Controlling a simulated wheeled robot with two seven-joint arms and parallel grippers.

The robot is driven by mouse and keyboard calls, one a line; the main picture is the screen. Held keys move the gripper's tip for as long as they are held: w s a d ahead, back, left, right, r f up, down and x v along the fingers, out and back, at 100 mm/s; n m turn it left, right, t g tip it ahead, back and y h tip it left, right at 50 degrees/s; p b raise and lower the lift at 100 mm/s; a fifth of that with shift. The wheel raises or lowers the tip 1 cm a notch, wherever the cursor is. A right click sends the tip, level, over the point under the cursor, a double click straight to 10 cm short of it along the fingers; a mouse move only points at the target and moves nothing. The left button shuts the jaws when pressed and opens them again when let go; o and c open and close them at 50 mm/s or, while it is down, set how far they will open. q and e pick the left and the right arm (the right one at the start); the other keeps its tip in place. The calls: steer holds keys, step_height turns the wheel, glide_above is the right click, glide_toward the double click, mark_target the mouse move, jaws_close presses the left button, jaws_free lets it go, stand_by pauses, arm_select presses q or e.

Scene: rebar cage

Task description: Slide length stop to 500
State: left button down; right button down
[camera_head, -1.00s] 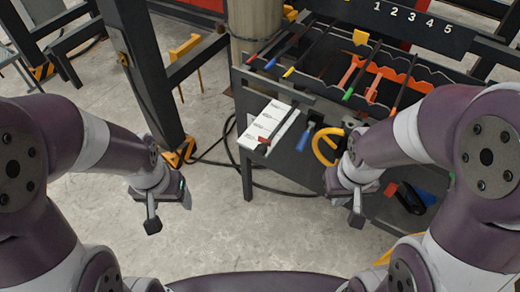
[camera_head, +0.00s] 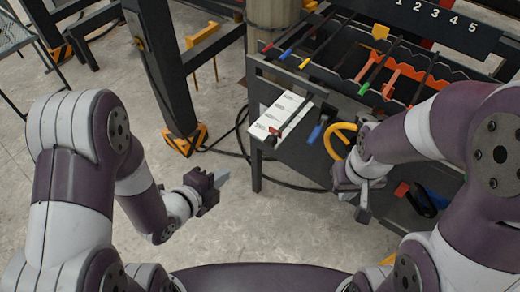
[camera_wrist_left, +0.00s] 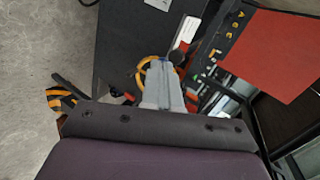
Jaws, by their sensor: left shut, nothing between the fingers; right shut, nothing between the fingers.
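The white length scale (camera_head: 281,112) with dark markings lies along the left edge of the dark bench. A dark rail runs beside it, and a small stop with a red and black part (camera_head: 273,131) sits at its near end. The stop's exact reading is too small to tell. My left gripper (camera_head: 222,178) is shut and empty, pointing right, over the floor to the left of the bench and apart from it. Its closed fingers (camera_wrist_left: 162,85) also show in the left wrist view. My right gripper (camera_head: 363,212) is shut and empty, pointing down in front of the bench.
A blue-handled tool (camera_head: 316,132) and a yellow loop (camera_head: 339,139) are right of the scale. A rack with coloured rods (camera_head: 365,62) stands behind. A dark post (camera_head: 160,75) stands at the left.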

arm_select(q)
steer(key=s+d+m+t+h, duration=0.1)
steer(key=s+d+m+h, duration=0.1)
steer(key=p, duration=0.1)
glide_toward(277, 132)
steer(key=f, duration=0.1)
steer(key=w+d+f, duration=0.1)
steer(key=f, duration=0.1)
steer(key=shift+d, duration=0.1)
steer(key=shift+w, duration=0.1)
steer(key=w+d+b, duration=0.1)
steer(key=w, duration=0.1)
steer(key=w+d+b, duration=0.1)
steer(key=w+d, duration=0.1)
steer(key=w+d+b, duration=0.1)
steer(key=w, duration=0.1)
steer(key=shift+d+f+b, duration=0.1)
steer(key=shift+d+b, duration=0.1)
steer(key=shift+b, duration=0.1)
steer(key=shift+w+d, duration=0.1)
steer(key=shift+w, duration=0.05)
